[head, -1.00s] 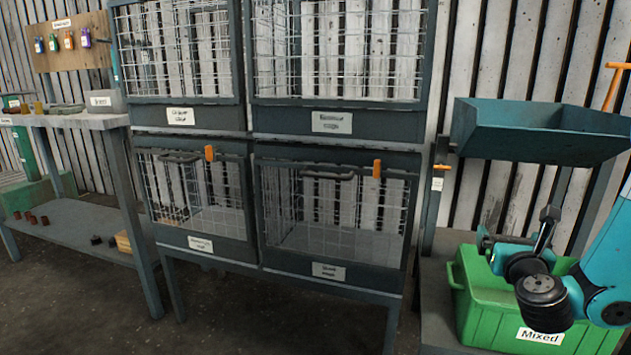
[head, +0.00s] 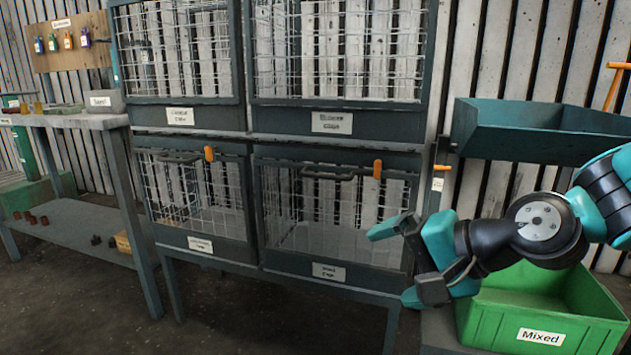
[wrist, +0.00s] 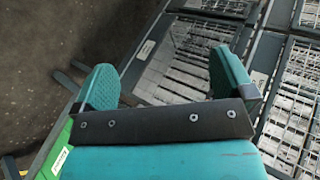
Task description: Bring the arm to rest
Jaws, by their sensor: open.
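My gripper (head: 392,263) is in the right half of the head view, in front of the lower right cage (head: 330,215) and left of the green bin. Its two teal fingers are spread wide with nothing between them. In the wrist view my gripper (wrist: 165,85) also shows open and empty, with the cage's mesh and the floor beyond the fingers. My arm reaches in from the right edge of the head view, above the green bin (head: 540,315) labelled "Mixed".
Upper cages (head: 340,60) stand above the lower ones, with orange latches (head: 377,169) on the lower doors. A teal tray (head: 540,130) stands above the bin. A workbench (head: 70,119) stands at the left. The floor (head: 270,325) in front is clear.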

